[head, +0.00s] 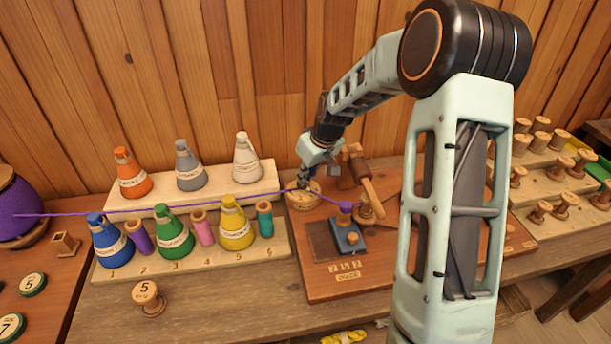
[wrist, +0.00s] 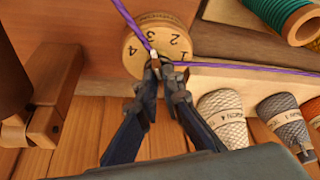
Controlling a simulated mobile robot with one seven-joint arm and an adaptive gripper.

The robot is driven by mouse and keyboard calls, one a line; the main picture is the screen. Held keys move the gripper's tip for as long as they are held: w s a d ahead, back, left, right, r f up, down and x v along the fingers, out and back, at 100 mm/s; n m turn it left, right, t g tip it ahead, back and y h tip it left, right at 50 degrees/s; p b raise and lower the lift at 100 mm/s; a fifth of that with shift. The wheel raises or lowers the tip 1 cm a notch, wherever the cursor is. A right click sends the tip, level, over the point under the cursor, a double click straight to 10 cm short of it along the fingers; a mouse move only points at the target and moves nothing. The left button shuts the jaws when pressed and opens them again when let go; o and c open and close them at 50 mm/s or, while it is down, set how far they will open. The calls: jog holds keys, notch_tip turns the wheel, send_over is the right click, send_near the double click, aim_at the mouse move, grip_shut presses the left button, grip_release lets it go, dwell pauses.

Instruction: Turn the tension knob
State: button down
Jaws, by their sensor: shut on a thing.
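The tension knob (head: 303,200) is a round wooden dial at the back left of the brown wooden board (head: 330,278). In the wrist view its face (wrist: 172,27) shows the numbers 1, 2, 3 and 4 around the rim. My gripper (wrist: 160,66) is shut on a small light piece at the dial's middle. In the head view my gripper (head: 305,184) reaches down onto the dial from above. The fingers hide part of the dial face. A purple thread (head: 80,213) runs from the left past the dial.
Cones of thread, among them a green one (head: 173,234), and small spools stand on a stepped rack (head: 190,261) to the left. A blue block (head: 347,238) and a wooden bracket (head: 361,173) stand on the board by the knob. More wooden spools (head: 566,204) are at the right.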

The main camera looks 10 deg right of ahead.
jog(key=c, duration=2.1)
grip_release()
jog(key=shift+r, duration=0.1)
jog(key=v, duration=1.1)
jog(key=shift+s+r, duration=0.15)
jog(key=shift+r, duration=0.25)
